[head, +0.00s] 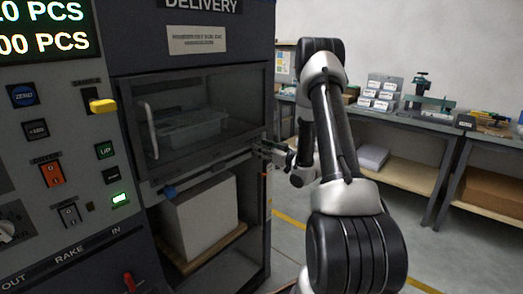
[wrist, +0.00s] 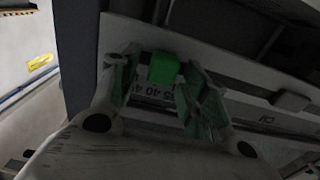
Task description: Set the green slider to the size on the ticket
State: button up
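The green slider (wrist: 164,68) shows in the wrist view as a small bright green block on a pale scale strip (wrist: 150,92). Upside-down numbers, apparently including 40 and 45, show just below it. My gripper (wrist: 162,82) has its green-padded fingers apart, one on each side of the slider. A narrow gap seems to show on the left; contact on the right is unclear. In the head view my gripper (head: 272,150) is at the right side of the dark delivery machine, and the slider cannot be made out. No readable size ticket shows.
The delivery cabinet (head: 198,60) has a glass window with a grey tray (head: 190,128) behind it. A control panel (head: 60,120) with buttons stands at left. A grey bench (head: 440,125) holds boxes and tools at right. Open floor lies between.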

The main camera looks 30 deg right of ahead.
jog(key=shift+s, duration=0.1)
jog(key=v, duration=1.1)
jog(key=shift+s, duration=0.4)
jog(key=shift+d, duration=0.15)
